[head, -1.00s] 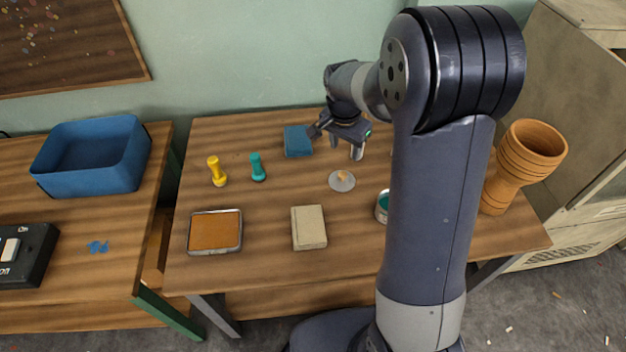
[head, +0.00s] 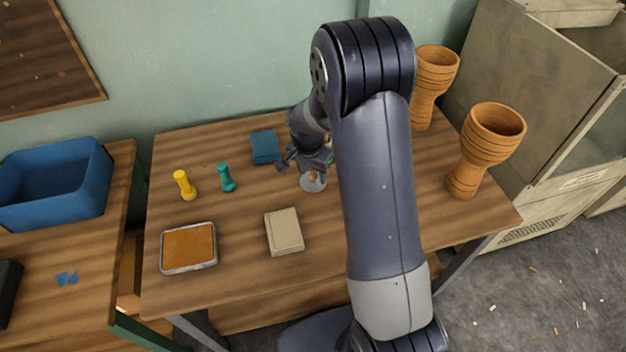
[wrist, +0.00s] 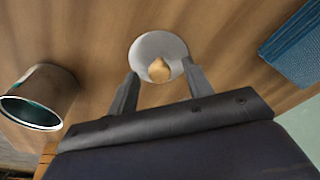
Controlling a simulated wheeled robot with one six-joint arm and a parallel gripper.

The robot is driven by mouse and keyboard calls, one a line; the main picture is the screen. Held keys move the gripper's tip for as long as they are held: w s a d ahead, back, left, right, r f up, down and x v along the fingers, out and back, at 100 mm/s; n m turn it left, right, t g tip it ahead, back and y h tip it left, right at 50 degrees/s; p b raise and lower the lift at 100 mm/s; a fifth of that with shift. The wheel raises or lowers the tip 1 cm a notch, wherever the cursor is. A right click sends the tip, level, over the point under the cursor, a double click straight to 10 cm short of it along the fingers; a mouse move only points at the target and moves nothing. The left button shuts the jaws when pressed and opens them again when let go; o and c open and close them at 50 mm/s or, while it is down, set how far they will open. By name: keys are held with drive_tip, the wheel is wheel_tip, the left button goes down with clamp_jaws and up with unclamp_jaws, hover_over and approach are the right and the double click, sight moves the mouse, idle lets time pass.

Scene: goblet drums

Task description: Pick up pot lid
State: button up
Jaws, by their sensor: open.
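The pot lid (head: 313,184) is a small pale grey disc with a tan knob, lying flat on the wooden table. It also shows in the wrist view (wrist: 147,46), where its knob (wrist: 159,69) stands up near the fingertips. My gripper (head: 312,170) is over the lid, partly hidden by my own arm in the head view. In the wrist view my gripper (wrist: 160,82) is open, with one finger on each side of the knob and nothing held. I cannot tell whether the fingers touch the lid.
A metal pot (wrist: 42,97) stands left in the wrist view. A blue book (head: 265,146), teal (head: 227,178) and yellow (head: 185,185) dumbbell shapes, a beige book (head: 284,232) and an orange-filled tray (head: 188,247) lie around. Goblet drums (head: 485,140) stand right.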

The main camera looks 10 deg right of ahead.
sight(313, 175)
drive_tip(key=shift+c, duration=0.3)
clamp_jaws()
idle(0.3)
wheel_tip(313, 175, up, 10)
drive_tip(key=p, duration=0.1)
idle(0.4)
drive_tip(key=shift+r, duration=0.1)
wheel_tip(313, 175, up, 3)
drive_tip(key=shift+p, duration=1.2)
